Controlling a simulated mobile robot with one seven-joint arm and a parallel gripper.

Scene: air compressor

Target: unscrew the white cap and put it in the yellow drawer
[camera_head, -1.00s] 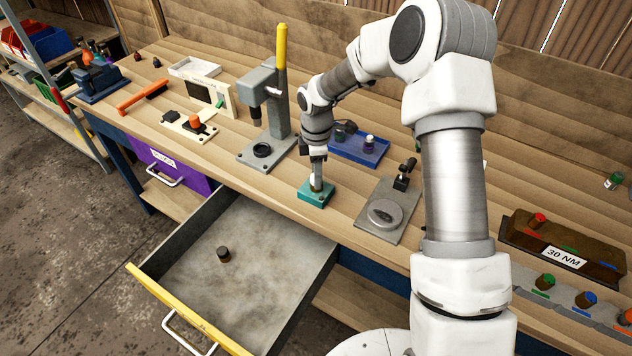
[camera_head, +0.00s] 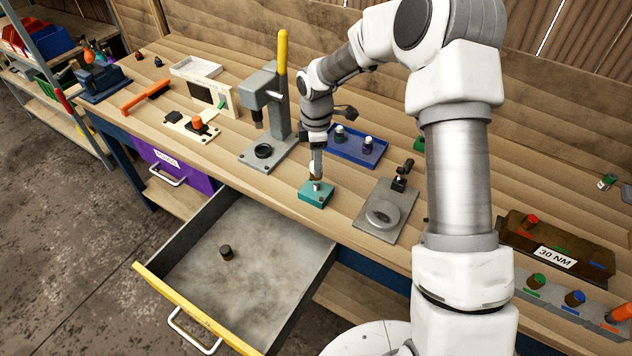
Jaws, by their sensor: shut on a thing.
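My gripper (camera_head: 316,175) points down over the teal block (camera_head: 318,197) on the workbench. It is shut on a small white cap at the top of that block; the cap is mostly hidden by the fingers, and I cannot tell whether it is still seated. The yellow-fronted drawer (camera_head: 190,308) is pulled open below the bench edge, left of the gripper. A small dark cylindrical piece (camera_head: 226,253) stands on its grey floor.
A grey press with a yellow handle (camera_head: 282,62) stands just left of my gripper. A blue tray (camera_head: 362,152) with small capped pieces lies behind it. A grey plate with a round disc (camera_head: 383,212) lies to the right. The purple drawer (camera_head: 172,172) is shut.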

